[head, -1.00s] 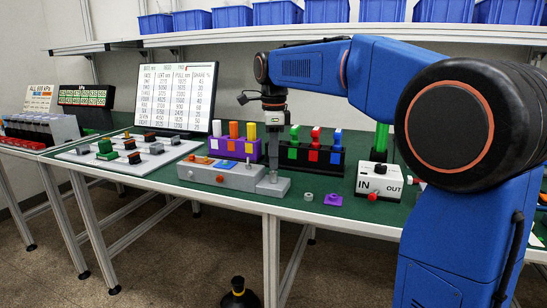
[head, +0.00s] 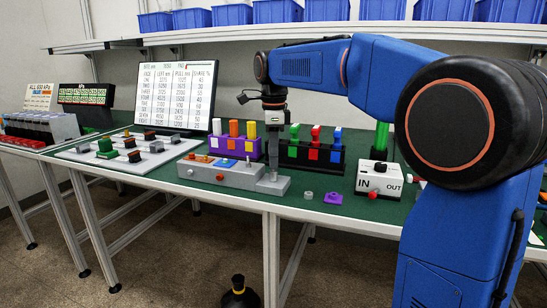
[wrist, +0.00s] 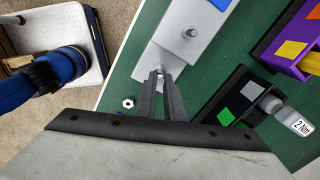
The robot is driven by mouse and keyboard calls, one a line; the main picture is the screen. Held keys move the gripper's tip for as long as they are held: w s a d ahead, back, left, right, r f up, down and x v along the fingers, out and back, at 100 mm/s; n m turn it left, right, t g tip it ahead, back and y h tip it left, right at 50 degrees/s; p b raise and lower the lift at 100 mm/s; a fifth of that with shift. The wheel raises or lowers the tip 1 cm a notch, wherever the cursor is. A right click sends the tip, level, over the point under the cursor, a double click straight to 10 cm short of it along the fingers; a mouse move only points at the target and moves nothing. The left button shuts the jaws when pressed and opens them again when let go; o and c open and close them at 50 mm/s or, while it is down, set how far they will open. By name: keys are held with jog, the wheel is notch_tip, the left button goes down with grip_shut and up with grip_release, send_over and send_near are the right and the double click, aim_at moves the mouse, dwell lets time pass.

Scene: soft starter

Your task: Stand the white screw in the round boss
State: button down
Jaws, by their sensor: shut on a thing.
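My gripper (wrist: 160,75) points down, with its fingertips close together on a small pale piece, which I take to be the white screw (wrist: 159,69). Most of the screw is hidden between the fingers. In the head view my gripper (head: 271,178) is over the low right end of the long grey block (head: 225,174). The block also shows in the wrist view (wrist: 168,38). The round boss is under or right at the fingertips and is hidden, so I cannot tell whether the screw is in it. A metal stud (wrist: 190,32) stands farther along the block.
A small grey nut (head: 308,196) and a purple piece (head: 333,199) lie right of the block. A white IN/OUT box (head: 380,180) stands farther right. A purple rack (head: 235,147) and a black rack (head: 315,157) with coloured pieces stand close behind.

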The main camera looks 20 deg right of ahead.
jog(key=shift+f, duration=0.5)
dwell(0.5)
jog(key=c, duration=1.8)
grip_release()
jog(key=shift+o, duration=0.2)
notch_tip(320, 180, up, 17)
jog(key=s+d+f+n+t, duration=0.2)
jog(key=s+f+n, duration=0.8)
jog(key=s+f, duration=0.6)
jog(key=s+d+f+n+t, duration=0.2)
jog(key=s+d+f+n, duration=0.3)
jog(key=s+f+n, duration=0.5)
jog(key=s+f, duration=0.7)
jog(key=f, duration=0.2)
jog(key=shift+s+f+n, duration=0.2)
jog(key=shift+n, duration=0.2)
